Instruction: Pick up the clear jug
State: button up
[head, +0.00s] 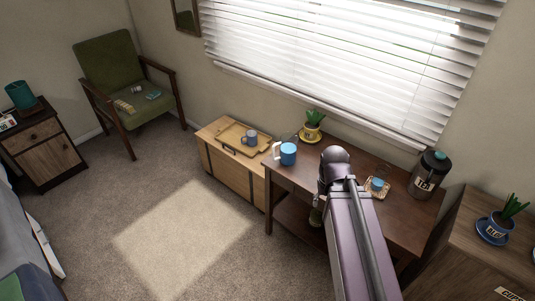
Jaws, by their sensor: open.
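A jug (428,175) stands upright at the right end of the dark wooden desk (350,155), near the wall below the window. It looks smoky and see-through, with a dark top, a teal knob and a pale label with dark marks on its front. It is the only jug I can make out. My purple arm rises from the bottom of the head view, left of the jug and apart from it. The arm's far end folds down behind its own link, so I cannot make out my gripper. Nothing hides the jug's front.
On the desk are a blue mug (288,154), a potted plant (312,125) on a yellow saucer, and a small tray (377,189) with a blue item. A wooden cabinet (466,235) stands right of the desk. Open carpet (130,200) lies left.

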aim_at(285, 150)
jog(key=z, duration=0.45)
jog(key=k, duration=0.15)
jog(key=u, duration=2.2)
jog(key=i, duration=2.45)
jog(key=u, duration=0.05)
